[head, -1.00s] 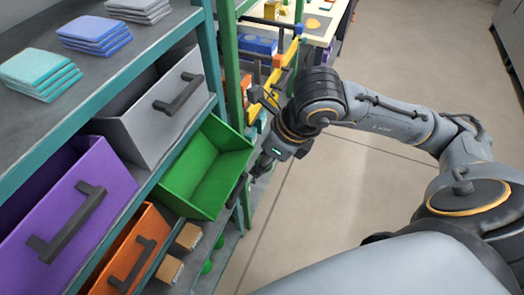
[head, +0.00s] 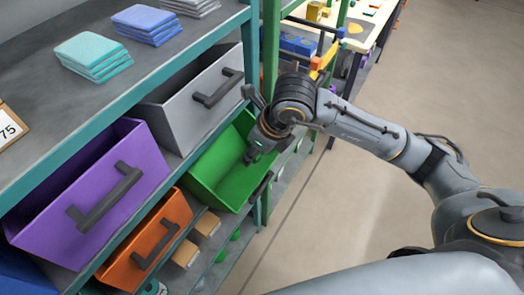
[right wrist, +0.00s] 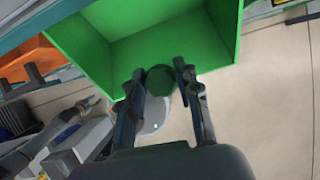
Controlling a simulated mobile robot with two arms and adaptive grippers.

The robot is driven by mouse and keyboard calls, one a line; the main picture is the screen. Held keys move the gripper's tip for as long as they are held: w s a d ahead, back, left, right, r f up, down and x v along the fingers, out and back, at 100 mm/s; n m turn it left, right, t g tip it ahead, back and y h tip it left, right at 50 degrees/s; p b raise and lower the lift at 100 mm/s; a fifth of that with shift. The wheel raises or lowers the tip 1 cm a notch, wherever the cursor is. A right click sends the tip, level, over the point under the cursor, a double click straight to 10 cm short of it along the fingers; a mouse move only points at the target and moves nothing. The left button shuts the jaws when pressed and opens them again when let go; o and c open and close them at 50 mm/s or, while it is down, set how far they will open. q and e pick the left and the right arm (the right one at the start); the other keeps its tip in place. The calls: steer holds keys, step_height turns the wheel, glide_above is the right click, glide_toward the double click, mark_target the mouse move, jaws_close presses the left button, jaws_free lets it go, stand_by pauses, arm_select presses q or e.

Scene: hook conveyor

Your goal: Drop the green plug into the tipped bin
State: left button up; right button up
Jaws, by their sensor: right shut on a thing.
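The green bin (head: 215,178) is tipped forward on the shelf, its open mouth facing up and outward. It fills the upper part of the right wrist view (right wrist: 170,45). My right gripper (head: 249,158) is at the bin's open mouth, above its inside. It is shut on the dark green round plug (right wrist: 160,82), which sits between its fingertips (right wrist: 159,70). The plug is hidden in the head view. I cannot tell how high it is above the bin's floor. My left gripper is not in view.
A grey bin (head: 185,120), a purple bin (head: 75,205) and an orange bin (head: 145,240) stand near the green one on the teal shelf. Folded cloths (head: 93,55) lie on the top shelf. Cardboard boxes (head: 207,224) sit below. The floor to the right is clear.

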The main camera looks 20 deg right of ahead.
steer(key=shift+w, duration=0.1)
steer(key=o, duration=1)
steer(key=v, duration=1.2)
steer(key=shift+a, duration=0.1)
steer(key=shift+f, duration=0.1)
